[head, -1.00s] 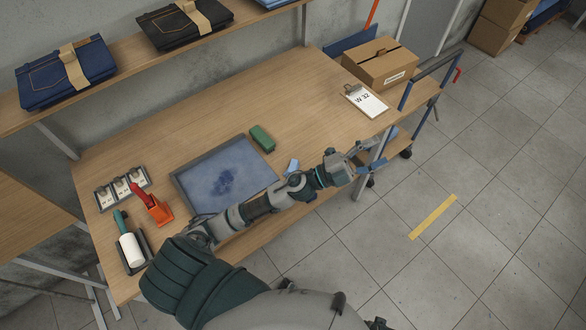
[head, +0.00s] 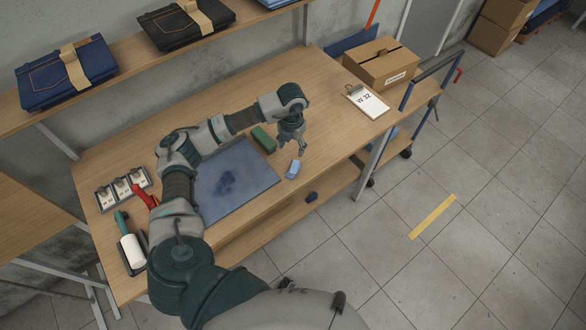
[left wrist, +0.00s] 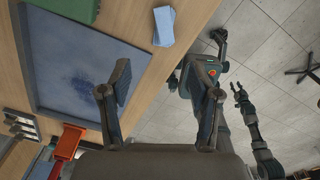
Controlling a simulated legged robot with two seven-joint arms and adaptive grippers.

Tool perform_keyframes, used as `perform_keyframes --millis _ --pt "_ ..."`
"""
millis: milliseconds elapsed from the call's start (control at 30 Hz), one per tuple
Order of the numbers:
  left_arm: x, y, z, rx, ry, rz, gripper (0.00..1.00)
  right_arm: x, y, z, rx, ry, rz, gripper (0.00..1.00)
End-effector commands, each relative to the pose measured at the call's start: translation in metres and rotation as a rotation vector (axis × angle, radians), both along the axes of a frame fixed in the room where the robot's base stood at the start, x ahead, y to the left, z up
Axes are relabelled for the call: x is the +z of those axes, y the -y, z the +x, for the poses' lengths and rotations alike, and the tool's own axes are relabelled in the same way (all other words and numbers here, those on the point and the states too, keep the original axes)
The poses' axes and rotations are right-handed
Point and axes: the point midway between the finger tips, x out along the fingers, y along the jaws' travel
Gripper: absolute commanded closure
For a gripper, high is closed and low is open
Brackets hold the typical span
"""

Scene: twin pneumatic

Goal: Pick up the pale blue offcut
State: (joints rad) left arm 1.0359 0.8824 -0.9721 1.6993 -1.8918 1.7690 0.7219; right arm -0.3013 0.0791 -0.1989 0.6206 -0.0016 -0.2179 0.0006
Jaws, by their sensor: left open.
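The pale blue offcut (head: 293,168) lies on the wooden table near its front edge, right of the blue panel. It also shows in the left wrist view (left wrist: 163,26), near the top, beyond the fingertips. My left gripper (head: 291,147) points down over the table just behind the offcut, apart from it. Its two fingers are spread with nothing between them, as the left wrist view (left wrist: 168,80) shows. My right gripper (left wrist: 240,92) shows small at the right of the left wrist view, away from the table; its finger state is unclear.
A green block (head: 262,139) lies behind the offcut, close to my left arm. The framed blue panel (head: 240,182) is partly hidden under that arm. A clipboard (head: 367,101) and cardboard box (head: 381,64) stand at the right. A red-orange tool and a roller lie left. The table's middle back is clear.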

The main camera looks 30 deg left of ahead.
Motion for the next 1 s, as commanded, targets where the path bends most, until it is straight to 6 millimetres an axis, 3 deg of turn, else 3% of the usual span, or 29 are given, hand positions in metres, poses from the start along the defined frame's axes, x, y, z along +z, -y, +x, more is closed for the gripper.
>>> perform_keyframes --millis 100,300,500,800,1000 --pt "-0.029 0.001 -0.001 -0.002 -0.004 -0.001 0.38 0.004 0.000 0.001 0.000 0.000 0.000 0.63" --pt "-0.063 0.004 0.000 -0.003 -0.001 -0.001 0.38 0.007 0.001 0.001 0.002 0.001 0.000 0.63" --pt "-0.078 0.004 0.000 -0.004 0.000 -0.003 0.38 0.009 0.000 0.001 0.000 0.000 -0.001 0.63" --pt "-0.120 0.004 0.002 -0.004 0.001 -0.005 0.38 0.017 0.000 0.002 0.000 0.001 -0.001 0.63" --pt "-0.125 0.004 0.002 -0.004 0.002 -0.005 0.38 0.016 0.000 0.002 -0.001 0.001 0.000 0.63"
